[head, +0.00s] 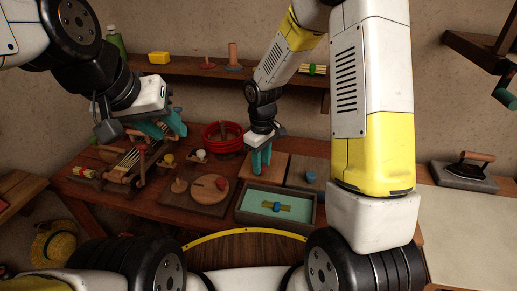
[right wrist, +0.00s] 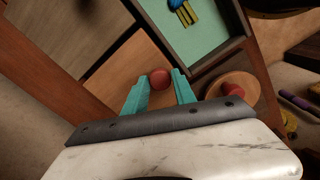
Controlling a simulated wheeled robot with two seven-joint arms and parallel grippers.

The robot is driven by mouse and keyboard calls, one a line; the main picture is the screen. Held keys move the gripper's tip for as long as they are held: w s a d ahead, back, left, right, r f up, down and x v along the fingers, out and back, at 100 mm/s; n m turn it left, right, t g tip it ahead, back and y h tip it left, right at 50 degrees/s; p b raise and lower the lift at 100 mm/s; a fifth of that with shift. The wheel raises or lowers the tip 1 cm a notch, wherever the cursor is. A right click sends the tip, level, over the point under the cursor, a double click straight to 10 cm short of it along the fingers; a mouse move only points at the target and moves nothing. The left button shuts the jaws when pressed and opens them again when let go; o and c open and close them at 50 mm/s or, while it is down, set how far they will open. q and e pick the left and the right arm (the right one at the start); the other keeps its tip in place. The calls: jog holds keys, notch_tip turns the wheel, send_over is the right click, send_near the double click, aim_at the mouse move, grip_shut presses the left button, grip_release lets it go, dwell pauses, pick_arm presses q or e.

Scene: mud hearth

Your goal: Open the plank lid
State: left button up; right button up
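A light-brown plank lid (head: 283,166) lies flat behind the teal-lined tray. It also shows in the right wrist view (right wrist: 150,52), with a round red knob (right wrist: 160,78). My right gripper (head: 261,160) is over this plank, its teal fingers pointing down. In the right wrist view my right gripper (right wrist: 159,88) is open, with the red knob between its fingertips and gaps on both sides. My left gripper (head: 165,128) is open and empty, above the left part of the table.
The teal-lined tray (head: 242,210) holds a blue and yellow piece (head: 276,207). A round board (head: 203,207) with small pieces lies left of it. A red bowl (head: 225,143) stands behind. A small wooden rack (head: 130,168) is under my left gripper. A shelf (head: 205,71) spans the wall.

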grip_shut()
dwell(1.1)
